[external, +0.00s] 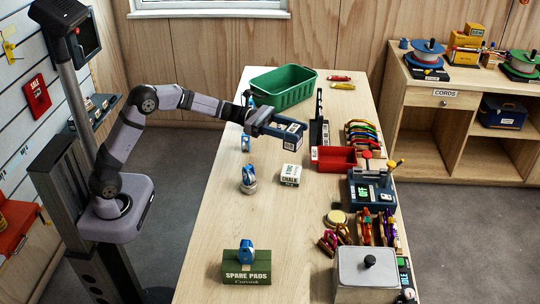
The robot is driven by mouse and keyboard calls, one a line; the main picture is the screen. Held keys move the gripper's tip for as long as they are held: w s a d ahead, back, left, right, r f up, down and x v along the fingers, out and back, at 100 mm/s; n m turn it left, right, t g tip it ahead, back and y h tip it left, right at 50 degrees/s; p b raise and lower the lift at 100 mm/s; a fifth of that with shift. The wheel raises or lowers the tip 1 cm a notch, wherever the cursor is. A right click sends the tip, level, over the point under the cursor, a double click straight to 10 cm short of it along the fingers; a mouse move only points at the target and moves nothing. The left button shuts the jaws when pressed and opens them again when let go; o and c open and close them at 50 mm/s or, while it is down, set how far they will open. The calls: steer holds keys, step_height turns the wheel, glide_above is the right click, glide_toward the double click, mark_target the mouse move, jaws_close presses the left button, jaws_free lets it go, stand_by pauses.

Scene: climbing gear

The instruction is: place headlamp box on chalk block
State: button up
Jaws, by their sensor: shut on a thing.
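My gripper (283,128) reaches in from the left over the table and is shut on the headlamp box (293,138), a small dark blue box with white markings. The box is held in the air at the fingertips. The chalk block (290,175), a small pale block with a dark green lower part and the word CHALK, lies on the table just below the box in the picture. A gap shows between them. From this one view I cannot tell whether the box is straight above the block. The fingers partly hide the box.
A green bin (283,88) stands behind the gripper. A red tray (333,159) and a dark device with a green display (371,188) stand to the right. The green spare pads box (246,267) is nearer the front.

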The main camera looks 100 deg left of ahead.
steer(key=shift+f+p, duration=0.8)
steer(key=shift+f, duration=4.15)
steer(key=shift+f, duration=0.2)
steer(key=o, duration=1.1)
steer(key=shift+r, duration=0.15)
steer(key=shift+s+a, duration=0.1)
steer(key=shift+s, duration=0.05)
steer(key=b+v, duration=0.3)
steer(key=v, duration=0.8)
steer(key=shift+s+a, duration=0.1)
steer(key=shift+s, duration=0.3)
